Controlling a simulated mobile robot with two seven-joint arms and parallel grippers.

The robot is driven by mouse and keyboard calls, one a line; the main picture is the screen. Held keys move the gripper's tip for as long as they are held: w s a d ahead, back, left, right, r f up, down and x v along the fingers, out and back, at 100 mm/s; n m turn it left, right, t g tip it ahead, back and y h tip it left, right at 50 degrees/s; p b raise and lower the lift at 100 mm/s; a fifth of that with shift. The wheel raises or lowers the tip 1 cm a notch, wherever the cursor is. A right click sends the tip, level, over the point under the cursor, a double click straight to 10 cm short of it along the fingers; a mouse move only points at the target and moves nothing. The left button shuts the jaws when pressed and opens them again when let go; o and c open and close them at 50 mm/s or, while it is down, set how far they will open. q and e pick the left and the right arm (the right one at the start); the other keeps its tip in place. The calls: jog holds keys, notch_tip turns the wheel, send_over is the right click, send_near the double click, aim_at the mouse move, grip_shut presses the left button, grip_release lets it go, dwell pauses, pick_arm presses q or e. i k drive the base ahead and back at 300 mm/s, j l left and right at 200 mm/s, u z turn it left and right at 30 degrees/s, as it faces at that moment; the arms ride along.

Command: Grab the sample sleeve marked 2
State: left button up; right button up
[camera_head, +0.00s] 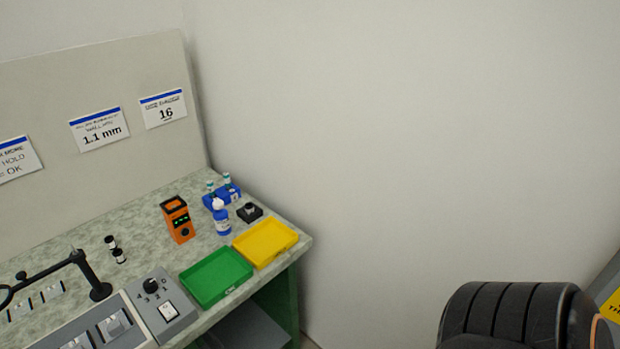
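I cannot read a 2 on any sleeve in this view, so I cannot tell which thing is the sample sleeve marked 2. Two small black-and-white cylinders (115,250) stand on the speckled bench top (150,215), behind the grey control box. Several small dark and pale pieces (50,292) lie at the left, partly behind a black stand arm; their marks are too small to read. Neither gripper is in view. A dark ribbed part at the lower right seems to be mine.
A green tray (216,277) and a yellow tray (265,243) sit empty at the bench's right edge. Behind them stand an orange device (178,219), a blue bottle (221,220) and a blue rack (222,197) with vials. A grey dial box (160,305) is at the front.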

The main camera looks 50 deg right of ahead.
aim_at(249, 207)
jog(key=z, duration=1.05)
